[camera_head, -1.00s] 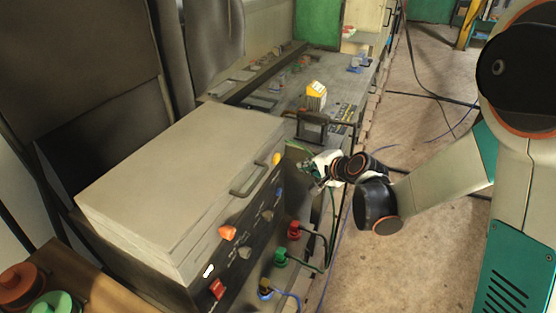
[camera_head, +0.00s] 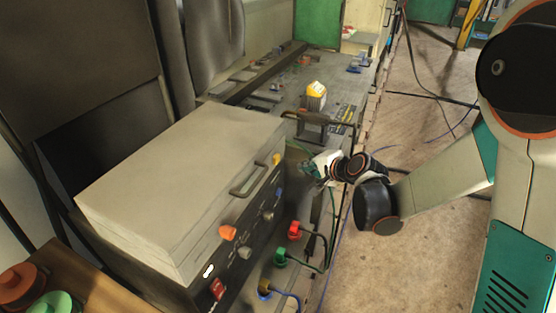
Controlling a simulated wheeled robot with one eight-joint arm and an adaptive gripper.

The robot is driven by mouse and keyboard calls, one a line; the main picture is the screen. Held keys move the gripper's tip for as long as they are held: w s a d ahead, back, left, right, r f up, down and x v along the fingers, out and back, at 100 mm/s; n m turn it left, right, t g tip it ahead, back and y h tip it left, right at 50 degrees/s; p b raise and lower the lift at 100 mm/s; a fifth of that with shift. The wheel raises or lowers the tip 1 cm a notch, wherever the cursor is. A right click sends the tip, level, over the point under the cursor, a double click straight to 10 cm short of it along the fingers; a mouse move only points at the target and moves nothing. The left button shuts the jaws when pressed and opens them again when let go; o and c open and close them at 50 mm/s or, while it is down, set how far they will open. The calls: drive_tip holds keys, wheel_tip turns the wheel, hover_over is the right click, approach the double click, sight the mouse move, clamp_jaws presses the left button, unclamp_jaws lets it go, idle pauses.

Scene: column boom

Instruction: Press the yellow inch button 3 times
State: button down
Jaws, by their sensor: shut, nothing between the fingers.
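A yellow button (camera_head: 277,159) sits at the far end of the front panel of the beige-topped control box, near the box's upper edge. I take it for the inch button, but no label is readable. My gripper (camera_head: 304,169) is shut and empty, just right of the far end of that panel. A small gap shows in the picture between the fingertips and the yellow button. The fingers are small here, and I cannot tell their exact depth from the panel.
The control box (camera_head: 190,170) has a handle (camera_head: 248,180), an orange knob (camera_head: 228,233), grey knobs and a red switch (camera_head: 217,289). Red (camera_head: 294,230) and green (camera_head: 280,257) plugs with cables stick out below. A dark-framed device (camera_head: 312,124) stands behind my gripper. Open floor lies right.

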idle(0.8)
drive_tip(key=s+d+r+n+g+h, duration=0.1)
drive_tip(key=s+d+r+n+h, duration=0.25)
drive_tip(key=s+d+r, duration=0.6)
drive_tip(key=s+d+n+h, duration=0.1)
drive_tip(key=s+d+n, duration=0.2)
drive_tip(key=s, duration=0.7)
drive_tip(key=s+d+r+n+g+h, duration=0.1)
drive_tip(key=s+d+n+h, duration=0.1)
drive_tip(key=s, duration=0.9)
drive_tip(key=d+n, duration=0.1)
drive_tip(key=d, duration=0.1)
drive_tip(key=shift+s+d+r, duration=0.15)
drive_tip(key=shift+d+r, duration=0.1)
drive_tip(key=shift+d, duration=0.1)
drive_tip(key=shift+a, duration=0.1)
